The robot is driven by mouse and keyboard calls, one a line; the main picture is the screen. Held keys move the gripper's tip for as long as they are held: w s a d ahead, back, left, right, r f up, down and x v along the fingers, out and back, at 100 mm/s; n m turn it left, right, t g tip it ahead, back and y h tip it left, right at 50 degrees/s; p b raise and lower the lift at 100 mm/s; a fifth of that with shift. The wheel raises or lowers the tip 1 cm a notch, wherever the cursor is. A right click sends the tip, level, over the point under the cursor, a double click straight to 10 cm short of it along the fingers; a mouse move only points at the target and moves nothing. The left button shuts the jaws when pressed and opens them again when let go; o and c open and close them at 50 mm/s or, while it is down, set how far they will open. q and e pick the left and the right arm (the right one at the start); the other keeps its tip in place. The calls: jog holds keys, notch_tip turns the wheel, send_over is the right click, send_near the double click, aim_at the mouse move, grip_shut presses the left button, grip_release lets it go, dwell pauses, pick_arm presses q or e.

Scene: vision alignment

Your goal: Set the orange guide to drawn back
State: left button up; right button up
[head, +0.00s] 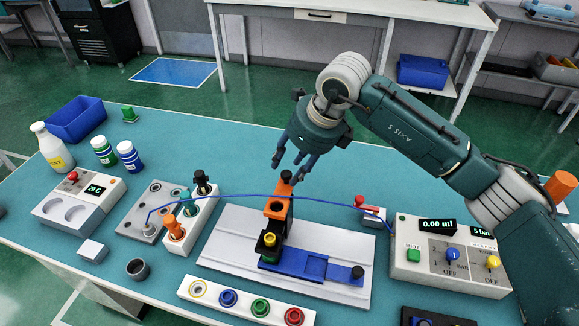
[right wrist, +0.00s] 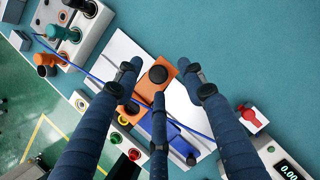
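The orange guide (head: 277,208) stands on a white base plate (head: 222,248) in the middle of the bench. Its upright part is dark, with an orange piece at its top. In the right wrist view the orange guide (right wrist: 142,85) carries a dark round knob (right wrist: 158,74). My right gripper (head: 291,162) is just above the guide, pointing down. In the right wrist view its three fingers (right wrist: 159,80) are spread around the knob, with no clear grip on it. A blue slide (head: 300,266) with a black knob lies beside the guide. My left gripper is not in view.
A thin blue cable (head: 325,199) arches behind the guide. A control box (head: 440,270) stands at right, near a red-topped block (head: 370,213). Left are a row of plungers (head: 190,222) and a grey block (head: 152,207). A strip of coloured rings (head: 245,303) lies in front.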

jog(key=v, duration=1)
jog(key=shift+d+r, duration=0.15)
jog(key=shift+r, duration=0.15)
